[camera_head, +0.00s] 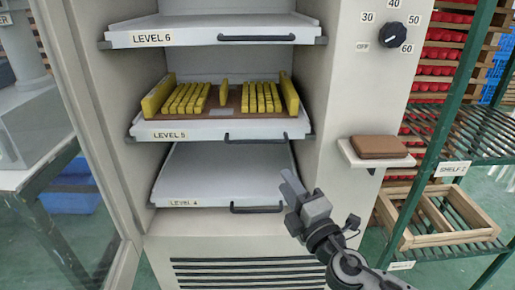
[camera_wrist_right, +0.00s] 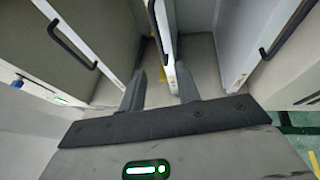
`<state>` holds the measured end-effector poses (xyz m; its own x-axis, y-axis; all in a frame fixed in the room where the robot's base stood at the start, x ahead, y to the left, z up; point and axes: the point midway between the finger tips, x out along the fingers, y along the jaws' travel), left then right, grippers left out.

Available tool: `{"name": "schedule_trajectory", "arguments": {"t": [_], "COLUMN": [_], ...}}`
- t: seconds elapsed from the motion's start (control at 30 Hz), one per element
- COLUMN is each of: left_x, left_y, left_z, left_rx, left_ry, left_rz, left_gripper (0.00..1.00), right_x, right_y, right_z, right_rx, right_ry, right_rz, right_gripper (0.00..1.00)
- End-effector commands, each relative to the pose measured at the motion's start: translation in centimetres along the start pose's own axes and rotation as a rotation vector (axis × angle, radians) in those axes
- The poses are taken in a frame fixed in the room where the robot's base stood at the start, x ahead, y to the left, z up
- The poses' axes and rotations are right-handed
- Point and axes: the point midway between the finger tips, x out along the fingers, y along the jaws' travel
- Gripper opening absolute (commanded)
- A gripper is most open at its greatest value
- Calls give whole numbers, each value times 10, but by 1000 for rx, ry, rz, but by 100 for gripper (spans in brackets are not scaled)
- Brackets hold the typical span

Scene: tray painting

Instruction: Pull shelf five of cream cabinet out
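The cream cabinet (camera_head: 345,75) stands open. Shelf five (camera_head: 185,131), labelled LEVEL 5, is a white tray with a black bar handle (camera_head: 255,140) on its front edge. It bears a brown board with several yellow pieces. My right gripper (camera_head: 291,187) is in front of the cabinet, below and right of that handle and apart from it. In the right wrist view my right gripper (camera_wrist_right: 160,85) is open and empty, its fingers pointing at the edge-on shelf five (camera_wrist_right: 169,40) and its handle (camera_wrist_right: 157,30). My left gripper is out of view.
Shelf six (camera_head: 215,33) is above and shelf four (camera_head: 215,175) below, each with a black handle. A glass door (camera_head: 85,120) stands open at left. A small ledge with a brown block (camera_head: 380,147) juts out at right, beside a green rack (camera_head: 445,120).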

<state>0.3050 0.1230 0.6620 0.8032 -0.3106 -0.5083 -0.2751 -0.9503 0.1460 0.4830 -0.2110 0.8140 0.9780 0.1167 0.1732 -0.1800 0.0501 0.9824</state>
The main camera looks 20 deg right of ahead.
Motion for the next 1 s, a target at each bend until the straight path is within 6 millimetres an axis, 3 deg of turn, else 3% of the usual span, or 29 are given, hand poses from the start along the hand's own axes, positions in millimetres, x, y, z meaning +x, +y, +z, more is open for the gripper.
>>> {"name": "schedule_trajectory", "arguments": {"t": [0.3, 0.6, 0.8, 1.0], "left_x": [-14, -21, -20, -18], "left_y": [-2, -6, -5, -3], "left_z": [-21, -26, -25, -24], "left_rx": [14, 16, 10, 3], "left_ry": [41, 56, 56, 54], "left_rz": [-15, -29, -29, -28], "left_gripper": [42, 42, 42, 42], "right_x": [58, 120, 147, 155], "right_y": [5, 3, 1, 1], "right_z": [0, 0, 0, 0], "right_rx": [0, 0, 1, 1], "right_ry": [-1, -1, 0, 1], "right_rz": [4, 2, 1, 0], "right_gripper": [33, 33, 33, 33]}}
